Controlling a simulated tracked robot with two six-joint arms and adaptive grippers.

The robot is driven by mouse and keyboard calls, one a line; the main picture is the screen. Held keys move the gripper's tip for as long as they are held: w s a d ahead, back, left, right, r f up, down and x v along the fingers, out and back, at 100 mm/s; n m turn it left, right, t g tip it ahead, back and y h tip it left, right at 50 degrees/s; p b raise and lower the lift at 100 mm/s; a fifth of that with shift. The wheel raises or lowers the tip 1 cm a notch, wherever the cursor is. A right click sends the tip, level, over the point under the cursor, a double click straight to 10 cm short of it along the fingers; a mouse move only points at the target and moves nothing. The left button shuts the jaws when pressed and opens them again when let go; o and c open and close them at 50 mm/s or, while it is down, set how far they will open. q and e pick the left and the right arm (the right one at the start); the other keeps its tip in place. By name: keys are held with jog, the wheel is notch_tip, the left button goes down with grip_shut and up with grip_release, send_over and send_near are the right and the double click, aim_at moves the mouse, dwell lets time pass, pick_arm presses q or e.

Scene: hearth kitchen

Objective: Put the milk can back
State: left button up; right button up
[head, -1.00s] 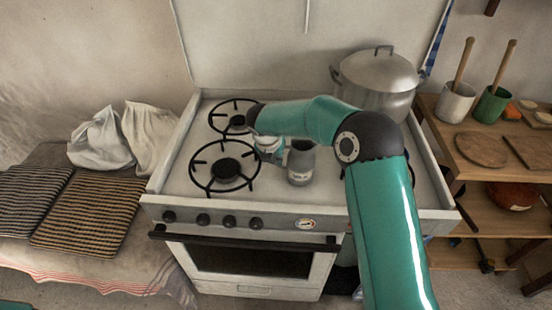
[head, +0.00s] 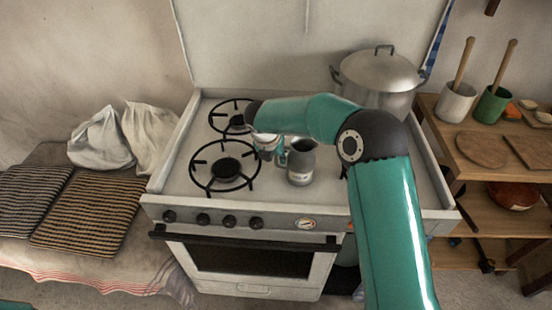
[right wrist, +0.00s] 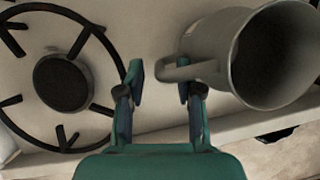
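The milk can (head: 301,163) is a grey metal can with a label, standing upright on the white stove top, right of the front burner. In the right wrist view the can (right wrist: 272,58) shows its open mouth at the right, with its handle (right wrist: 170,70) pointing left. My right gripper (right wrist: 160,78) is open at the handle side of the can. Its right finger overlaps the handle; I cannot tell whether it touches. In the head view this gripper (head: 272,151) is partly hidden by my own wrist. My left gripper is not in view.
A large lidded pot (head: 378,82) stands at the stove's back right. Two black burner grates, front (head: 225,167) and back (head: 232,112), lie left of the can. A wooden shelf (head: 455,140) at the right holds two cups and boards. A cloth-covered bench (head: 110,272) is at the left.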

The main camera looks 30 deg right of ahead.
jog(key=v, duration=1)
jog(key=shift+r, duration=0.2)
jog(key=shift+s, duration=0.1)
